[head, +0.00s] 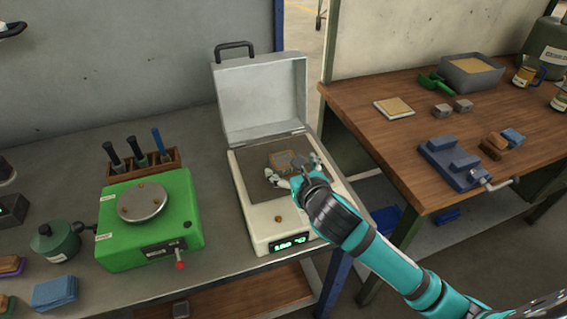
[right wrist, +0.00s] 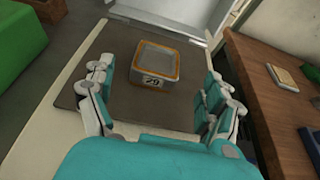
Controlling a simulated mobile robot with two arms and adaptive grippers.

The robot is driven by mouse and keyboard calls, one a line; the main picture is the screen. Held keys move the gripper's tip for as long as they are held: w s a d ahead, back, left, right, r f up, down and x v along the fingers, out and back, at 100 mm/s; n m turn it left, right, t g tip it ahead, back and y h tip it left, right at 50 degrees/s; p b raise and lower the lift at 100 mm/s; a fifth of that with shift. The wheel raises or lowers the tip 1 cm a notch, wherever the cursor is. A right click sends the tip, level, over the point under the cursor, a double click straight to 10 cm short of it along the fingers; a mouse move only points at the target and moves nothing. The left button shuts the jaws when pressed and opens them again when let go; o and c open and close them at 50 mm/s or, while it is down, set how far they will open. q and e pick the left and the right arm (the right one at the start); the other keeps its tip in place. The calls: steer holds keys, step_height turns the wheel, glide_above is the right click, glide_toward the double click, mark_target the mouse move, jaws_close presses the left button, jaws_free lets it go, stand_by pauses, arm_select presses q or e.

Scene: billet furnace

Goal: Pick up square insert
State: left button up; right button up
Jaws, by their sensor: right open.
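The square insert (right wrist: 153,80) is a small grey block with a tan rim and a "20" label on its near side. It lies flat on the dark plate (right wrist: 120,103) of the open-lidded heater. In the head view the insert (head: 282,160) is partly covered by my right gripper (head: 297,168). My right gripper (right wrist: 157,78) is open, with its fingers spread left and right of the insert and visible gaps on both sides. It holds nothing. My left gripper does not show.
The heater's lid (head: 258,98) stands raised behind the plate. A green machine (head: 150,225) with a round disc stands to the left, a tool rack (head: 145,165) behind it. A wooden bench (head: 400,145) with a blue vise (head: 450,163) is to the right.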

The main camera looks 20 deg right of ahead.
mark_target(284, 160)
steer(key=x, duration=0.4)
steer(key=shift+w+a+f+p, duration=0.1)
steer(key=shift+w+a+p, duration=0.1)
steer(key=shift+w+p, duration=0.15)
jaws_close()
steer(key=shift+w, duration=0.1)
